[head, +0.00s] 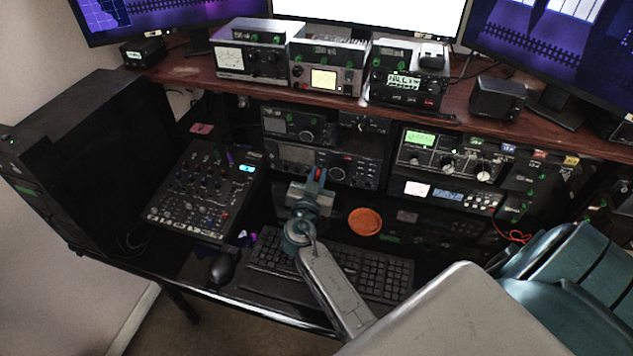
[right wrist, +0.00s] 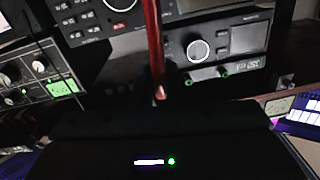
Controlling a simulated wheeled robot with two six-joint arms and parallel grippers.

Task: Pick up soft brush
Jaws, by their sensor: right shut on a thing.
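My right gripper (head: 316,184) is over the desk, in front of the radios on the lower level. It is shut on a thin red piece (head: 318,174), of which only a small part shows between the fingers. In the right wrist view a slim red handle (right wrist: 153,40) stands nearly upright, running off the top edge. I take it to be the soft brush; its bristles cannot be made out. My left gripper is not in view.
Radio sets (head: 325,160) with green knobs stand close behind the gripper. A mixer (head: 205,190) is at left, a keyboard (head: 370,272) in front, an orange round dish (head: 365,222) to the right. A mouse (head: 222,268) lies near the front edge.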

